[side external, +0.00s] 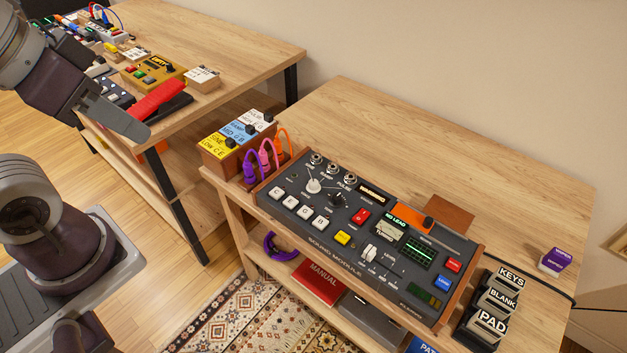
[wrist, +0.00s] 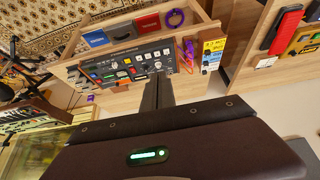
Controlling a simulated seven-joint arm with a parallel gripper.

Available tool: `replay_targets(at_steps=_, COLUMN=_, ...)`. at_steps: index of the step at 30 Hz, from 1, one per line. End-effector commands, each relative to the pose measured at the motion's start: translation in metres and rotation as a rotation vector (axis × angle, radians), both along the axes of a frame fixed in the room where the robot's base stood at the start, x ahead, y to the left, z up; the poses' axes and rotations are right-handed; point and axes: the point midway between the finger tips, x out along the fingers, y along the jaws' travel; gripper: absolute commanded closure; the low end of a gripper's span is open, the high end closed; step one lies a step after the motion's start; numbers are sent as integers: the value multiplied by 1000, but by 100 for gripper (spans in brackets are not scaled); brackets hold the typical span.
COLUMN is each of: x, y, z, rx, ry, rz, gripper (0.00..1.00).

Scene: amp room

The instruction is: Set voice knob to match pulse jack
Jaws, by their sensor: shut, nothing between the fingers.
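The dark sound module (side external: 292,222) with wooden end cheeks sits on the right-hand table; it also shows in the wrist view (wrist: 118,72). Near its upper left are a white pointer knob (side external: 313,186) and a black knob (side external: 337,200); I cannot read which is the voice knob. Several silver jacks line the back edge, and the one nearest the PULSE lettering (side external: 350,178) looks empty. My gripper (side external: 146,132) is in the air left of the module, well apart from it. In the wrist view its fingers (wrist: 158,93) are together and empty.
Labelled blocks (side external: 492,310) and a purple box (side external: 554,262) stand at the right. Another table (side external: 215,35) with gear is behind left.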

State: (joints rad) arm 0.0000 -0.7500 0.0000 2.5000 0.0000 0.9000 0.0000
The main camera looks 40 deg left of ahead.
Motion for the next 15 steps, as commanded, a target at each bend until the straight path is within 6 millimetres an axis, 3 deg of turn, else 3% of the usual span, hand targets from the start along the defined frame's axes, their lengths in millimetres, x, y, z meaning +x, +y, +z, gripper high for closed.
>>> replay_targets(at_steps=1, x=1, y=0, z=0, rx=-1, ry=1, rz=2, gripper=90)
replay_targets(at_steps=5, x=29, y=-3, z=9, rx=-57, ry=52, rz=73, gripper=65)
replay_targets(at_steps=6, x=49, y=-4, z=11, rx=-90, ry=84, rz=123, gripper=57)
replay_targets(at_steps=9, x=113, y=-10, z=6, rx=-176, ry=173, rz=287, gripper=56)
replay_targets(at_steps=11, x=152, y=-13, z=-8, rx=-215, ry=226, rz=394, gripper=56)
replay_targets(at_steps=14, x=214, y=-19, z=-50, rx=-257, ry=308, rz=575, gripper=56)
replay_targets(at_steps=15, x=236, y=-22, z=-73, rx=-266, ry=338, rz=648, gripper=56)
